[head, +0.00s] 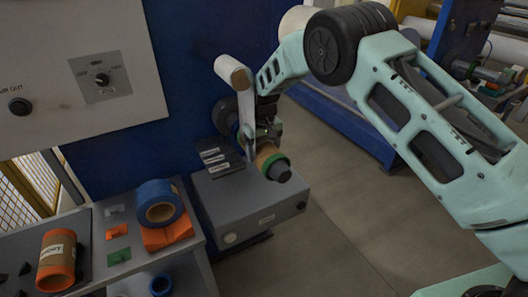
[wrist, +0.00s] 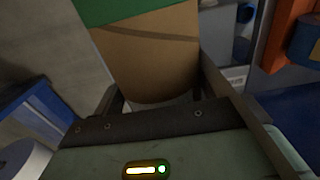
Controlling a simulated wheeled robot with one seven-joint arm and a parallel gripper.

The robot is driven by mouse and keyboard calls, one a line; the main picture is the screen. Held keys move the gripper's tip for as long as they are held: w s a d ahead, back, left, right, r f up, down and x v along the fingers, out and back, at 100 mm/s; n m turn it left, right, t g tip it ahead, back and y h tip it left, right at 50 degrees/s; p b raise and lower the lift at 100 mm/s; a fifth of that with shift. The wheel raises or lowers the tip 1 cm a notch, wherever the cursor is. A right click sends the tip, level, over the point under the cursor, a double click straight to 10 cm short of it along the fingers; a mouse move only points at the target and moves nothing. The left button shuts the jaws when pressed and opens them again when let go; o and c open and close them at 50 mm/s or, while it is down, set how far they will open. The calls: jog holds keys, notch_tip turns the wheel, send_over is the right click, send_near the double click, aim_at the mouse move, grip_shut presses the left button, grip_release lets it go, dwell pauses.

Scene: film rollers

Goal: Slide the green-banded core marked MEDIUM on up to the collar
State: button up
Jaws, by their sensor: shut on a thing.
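The green-banded core (head: 268,152) is a brown tube with a green band at its near end. In the head view it is around a dark spindle, whose tip (head: 283,173) sticks out of the green end. My gripper (head: 264,136) is shut on the core's brown part. In the wrist view the brown wall of the core (wrist: 150,60) fills the space between the fingers, with the green band at the top. The MEDIUM mark cannot be read. The collar is not clearly seen behind my gripper, so I cannot tell the gap to it.
A grey machine box (head: 250,207) lies under the spindle, with a labelled dark plate (head: 215,158) beside it. A white roller (head: 233,73) stands above. A bench at lower left holds a blue-wrapped roll (head: 158,203) and an orange-banded core (head: 57,260). Open floor lies right.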

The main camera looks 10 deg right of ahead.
jog(key=shift+w+a+b, duration=0.15)
jog(key=shift+w+a, duration=0.05)
jog(key=shift+w, duration=0.4)
jog(key=shift+w+a+b, duration=0.15)
jog(key=shift+w+a, duration=0.05)
jog(key=shift+w, duration=0.4)
jog(key=o, duration=1.2)
jog(key=shift+o, duration=0.2)
